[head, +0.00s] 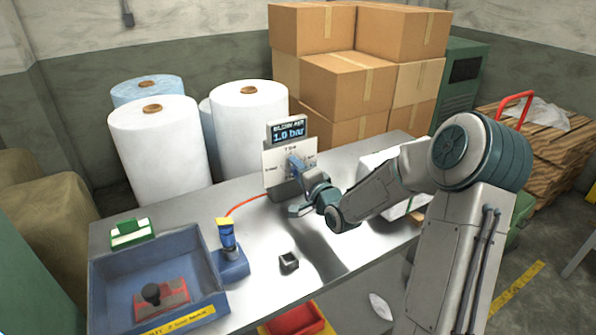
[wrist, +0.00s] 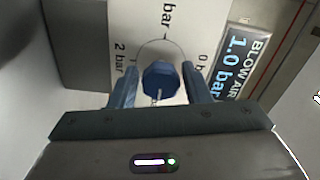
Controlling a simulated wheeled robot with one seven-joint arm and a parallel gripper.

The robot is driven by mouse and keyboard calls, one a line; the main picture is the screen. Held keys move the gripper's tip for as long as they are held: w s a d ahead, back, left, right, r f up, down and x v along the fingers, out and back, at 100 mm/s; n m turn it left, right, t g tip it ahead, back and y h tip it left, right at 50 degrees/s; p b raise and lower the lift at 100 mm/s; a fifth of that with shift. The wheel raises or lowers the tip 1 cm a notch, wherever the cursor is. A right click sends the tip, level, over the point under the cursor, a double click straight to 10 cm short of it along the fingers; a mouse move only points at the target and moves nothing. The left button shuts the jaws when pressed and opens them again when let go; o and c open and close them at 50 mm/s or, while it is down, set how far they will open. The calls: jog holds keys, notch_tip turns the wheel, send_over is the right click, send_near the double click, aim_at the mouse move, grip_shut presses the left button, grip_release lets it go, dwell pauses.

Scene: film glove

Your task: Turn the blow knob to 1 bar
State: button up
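The blow-air unit (head: 277,158) stands at the back of the steel bench, with a white dial face and a display (head: 289,132) reading 1.0 bar. The display also shows sideways in the wrist view (wrist: 240,68). The blue knob (wrist: 161,80) sits mid-dial, with "0 bar", "2 bar" and a partly cut-off "bar" label around it. A thin pale line shows at its lower edge in the wrist view. My gripper (wrist: 160,88) is open, with one finger on each side of the knob and narrow gaps visible.
A blue tray (head: 104,262) holding a red item, a blue stand with a yellow-topped part (head: 230,258) and a small dark cup (head: 289,262) are on the bench. White rolls (head: 155,145) and cardboard boxes (head: 345,85) stand behind. A red hose (head: 245,203) lies left of the unit.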

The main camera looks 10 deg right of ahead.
jog(key=shift+o, duration=0.5)
jog(key=b+v, duration=0.1)
jog(key=v, duration=1.2)
jog(key=shift+s, duration=0.35)
jog(key=shift+d, duration=0.15)
